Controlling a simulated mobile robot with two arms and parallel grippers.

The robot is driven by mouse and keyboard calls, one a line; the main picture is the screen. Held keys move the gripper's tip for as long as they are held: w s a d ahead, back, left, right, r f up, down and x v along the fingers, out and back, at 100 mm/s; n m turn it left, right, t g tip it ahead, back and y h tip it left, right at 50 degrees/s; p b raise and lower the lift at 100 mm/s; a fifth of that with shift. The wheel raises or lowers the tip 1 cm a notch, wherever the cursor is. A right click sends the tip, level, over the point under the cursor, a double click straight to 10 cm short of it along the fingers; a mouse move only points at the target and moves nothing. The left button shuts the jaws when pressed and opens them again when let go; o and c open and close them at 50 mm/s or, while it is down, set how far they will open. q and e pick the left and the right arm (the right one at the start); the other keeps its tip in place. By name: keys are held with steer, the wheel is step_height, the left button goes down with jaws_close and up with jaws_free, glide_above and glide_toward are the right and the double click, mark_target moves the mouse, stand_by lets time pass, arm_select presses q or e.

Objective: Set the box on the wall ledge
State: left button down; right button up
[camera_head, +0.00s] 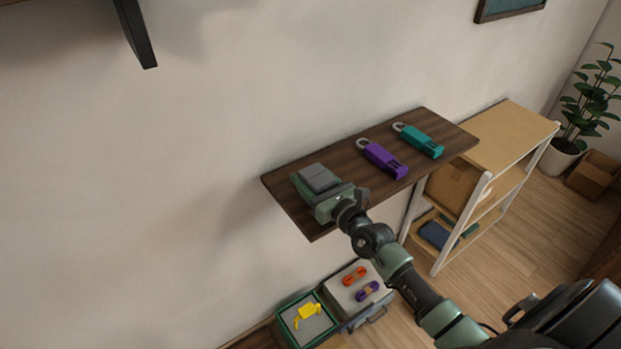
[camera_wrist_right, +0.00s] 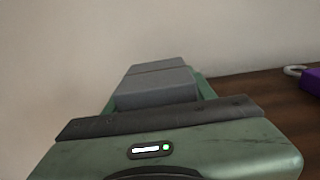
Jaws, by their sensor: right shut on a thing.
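The grey box (camera_head: 318,178) is at the left end of the dark wooden wall ledge (camera_head: 453,137). My right gripper (camera_head: 319,186) is shut on it from the near side, and the green gripper body partly hides it. In the right wrist view the box (camera_wrist_right: 157,84) shows beyond the gripper as two grey blocks, with the ledge (camera_wrist_right: 262,96) to its right and the wall behind. I cannot tell whether the box touches the ledge or is held just above it. My left gripper is not in view.
A purple padlock-like item (camera_head: 384,160) and a teal one (camera_head: 418,140) lie on the ledge to the right of the box. A shelf rack (camera_head: 512,128) stands to the right. Below are a green-rimmed tray (camera_head: 298,330) and an open drawer (camera_head: 345,297). A dark bracket (camera_head: 135,32) hangs upper left.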

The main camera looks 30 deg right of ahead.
steer(key=shift+f, duration=0.1)
steer(key=o, duration=1.6)
steer(key=shift+s, duration=0.2)
steer(key=s+b, duration=0.1)
steer(key=s, duration=0.2)
steer(key=s+d+b, duration=0.1)
steer(key=s, duration=0.3)
steer(key=s+b, duration=0.1)
steer(key=s, duration=0.2)
steer(key=shift+s+d, duration=0.25)
steer(key=shift+s, duration=0.5)
